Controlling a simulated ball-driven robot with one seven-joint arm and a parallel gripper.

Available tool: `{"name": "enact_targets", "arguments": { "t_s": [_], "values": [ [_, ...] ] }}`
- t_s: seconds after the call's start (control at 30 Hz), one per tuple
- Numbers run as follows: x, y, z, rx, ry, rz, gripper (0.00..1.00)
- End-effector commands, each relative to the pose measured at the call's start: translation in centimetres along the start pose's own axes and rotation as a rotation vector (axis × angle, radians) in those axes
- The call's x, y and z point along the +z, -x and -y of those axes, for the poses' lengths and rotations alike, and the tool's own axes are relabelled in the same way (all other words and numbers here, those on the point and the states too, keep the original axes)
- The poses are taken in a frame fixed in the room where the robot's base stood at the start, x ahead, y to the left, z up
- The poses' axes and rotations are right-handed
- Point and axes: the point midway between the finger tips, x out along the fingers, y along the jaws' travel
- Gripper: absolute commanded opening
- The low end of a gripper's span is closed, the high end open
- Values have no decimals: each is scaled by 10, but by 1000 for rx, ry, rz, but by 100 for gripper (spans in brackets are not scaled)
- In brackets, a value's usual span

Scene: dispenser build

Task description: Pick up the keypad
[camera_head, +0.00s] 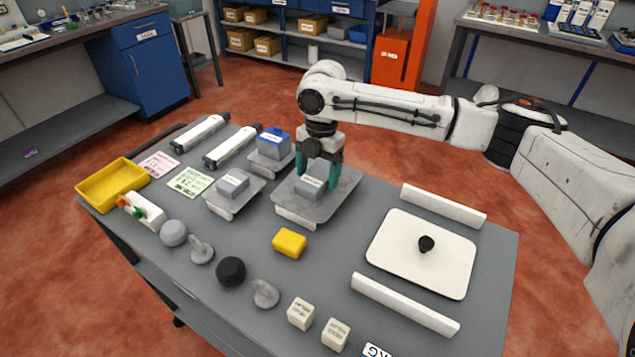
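A small grey block (311,189) with a pale label on top, likely the keypad, sits on a grey tray (343,202) near the middle of the table. The label is too small to read. My gripper (319,176) points straight down over this block. Its teal fingertips are apart, one on each side of the block. I cannot tell whether they press on it. The block appears to rest on the tray.
A blue-topped block (272,138) sits on a tray behind. A yellow block (289,243) lies in front. A yellow bin (112,184) stands at the left edge.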

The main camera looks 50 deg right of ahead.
Motion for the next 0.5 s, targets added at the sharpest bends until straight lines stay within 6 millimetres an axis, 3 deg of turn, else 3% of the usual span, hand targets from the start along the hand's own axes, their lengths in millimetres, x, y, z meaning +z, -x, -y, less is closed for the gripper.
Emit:
{"name": "enact_targets", "arguments": {
  "t_s": [0.07, 0.5],
  "values": [
    [0, 0, 0, 0, 0, 0, 72],
    [0, 0, 0, 0, 0, 0, 29]
  ]
}}
